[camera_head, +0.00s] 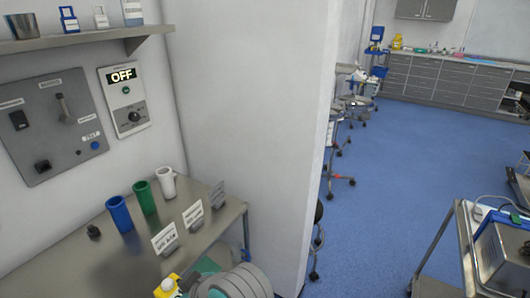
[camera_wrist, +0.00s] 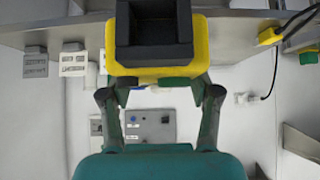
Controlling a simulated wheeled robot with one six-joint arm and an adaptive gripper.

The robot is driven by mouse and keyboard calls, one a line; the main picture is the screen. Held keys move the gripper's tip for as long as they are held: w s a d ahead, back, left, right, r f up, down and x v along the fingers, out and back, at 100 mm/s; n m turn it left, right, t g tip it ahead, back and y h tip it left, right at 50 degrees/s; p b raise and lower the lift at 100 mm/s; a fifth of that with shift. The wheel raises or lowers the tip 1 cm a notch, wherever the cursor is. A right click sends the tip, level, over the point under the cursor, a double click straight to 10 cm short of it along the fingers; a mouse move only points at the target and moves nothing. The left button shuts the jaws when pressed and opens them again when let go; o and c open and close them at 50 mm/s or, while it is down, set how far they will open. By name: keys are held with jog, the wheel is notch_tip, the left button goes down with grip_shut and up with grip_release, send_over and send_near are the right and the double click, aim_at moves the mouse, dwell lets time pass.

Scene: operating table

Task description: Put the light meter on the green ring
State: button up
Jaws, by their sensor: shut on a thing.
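The light meter is taken to be the yellow thing with a white dome (camera_head: 167,287) at the bottom edge of the head view. In the wrist view it shows as a yellow body with a dark box-like end (camera_wrist: 155,40). My gripper (camera_wrist: 160,85) is shut on it, with one finger at each side. In the head view my gripper (camera_head: 186,284) is partly cut off, beside the front of the steel table (camera_head: 115,270).
Blue (camera_head: 119,214), green (camera_head: 145,198) and white (camera_head: 166,183) cups stand on the table by the wall. Several label stands (camera_head: 166,239) line its right part. A small dark knob (camera_head: 93,231) is at left. A wall panel (camera_head: 52,125) and shelf (camera_head: 90,37) are above.

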jog(key=w+d+f+m+t+h, duration=0.2)
jog(key=w+d+f+m, duration=0.25)
jog(key=d+f, duration=0.5)
jog(key=w+d+f+m+t+h, duration=0.25)
jog(key=w+d+f, duration=0.25)
jog(key=d+f, duration=0.45)
jog(key=s+d+f+m+h, duration=0.1)
jog(key=s+d+f+m, duration=0.1)
jog(key=d+f, duration=0.5)
jog(key=s+d+f+m+h, duration=0.1)
jog(key=d+f+m+h, duration=0.1)
jog(key=d+f, duration=0.6)
jog(key=shift+s+d+m, duration=0.4)
jog(key=shift+d+m, duration=0.1)
jog(key=shift+d, duration=0.45)
jog(key=shift+w+a, duration=0.1)
